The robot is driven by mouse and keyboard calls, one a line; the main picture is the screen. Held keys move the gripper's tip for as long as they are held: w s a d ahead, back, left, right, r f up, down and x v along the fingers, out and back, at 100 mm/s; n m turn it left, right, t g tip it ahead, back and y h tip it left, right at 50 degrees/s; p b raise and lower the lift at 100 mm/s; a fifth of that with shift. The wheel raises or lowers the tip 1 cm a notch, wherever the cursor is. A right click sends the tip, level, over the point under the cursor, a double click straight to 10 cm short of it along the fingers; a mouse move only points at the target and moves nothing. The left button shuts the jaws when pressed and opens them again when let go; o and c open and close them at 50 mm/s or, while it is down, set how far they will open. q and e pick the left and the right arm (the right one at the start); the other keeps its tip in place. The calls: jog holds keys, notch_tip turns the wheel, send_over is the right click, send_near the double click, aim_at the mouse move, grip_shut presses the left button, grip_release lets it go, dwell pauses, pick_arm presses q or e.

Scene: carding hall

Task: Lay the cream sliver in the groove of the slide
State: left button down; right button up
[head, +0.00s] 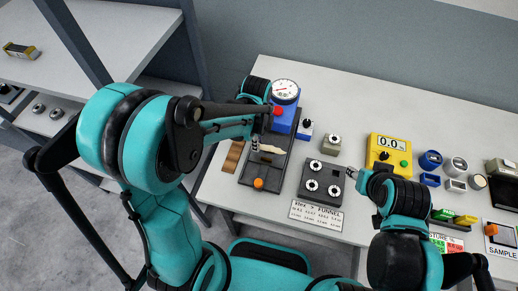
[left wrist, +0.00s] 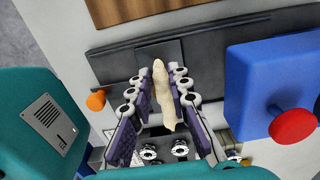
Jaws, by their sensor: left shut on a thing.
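The cream sliver (head: 271,149) is a short, pale, uneven strand. My left gripper (head: 260,140) is shut on it and holds it over the slide. In the left wrist view the sliver (left wrist: 164,95) lies lengthwise between the two fingers of my left gripper (left wrist: 163,82), with its far end over a dark bar. The slide (head: 272,173) is a long dark grey base with an orange knob (head: 258,183) at its near end. I cannot tell the groove apart, or whether the sliver touches the slide. My right gripper (head: 355,175) is over the table; its fingers are too small to read.
A blue gauge block (head: 285,113) with a red button stands at the slide's far end. A brown board (head: 233,156) lies left of it. A grey block with dials (head: 321,183) and a yellow meter (head: 388,151) stand to the right. Several small containers crowd the far right.

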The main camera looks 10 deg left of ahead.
aim_at(257, 154)
pick_arm(q)
jog(key=shift+f+b, duration=0.55)
jog(key=shift+f, duration=1.5)
jog(key=shift+f, duration=0.1)
jog(key=c, duration=1.4)
grip_release()
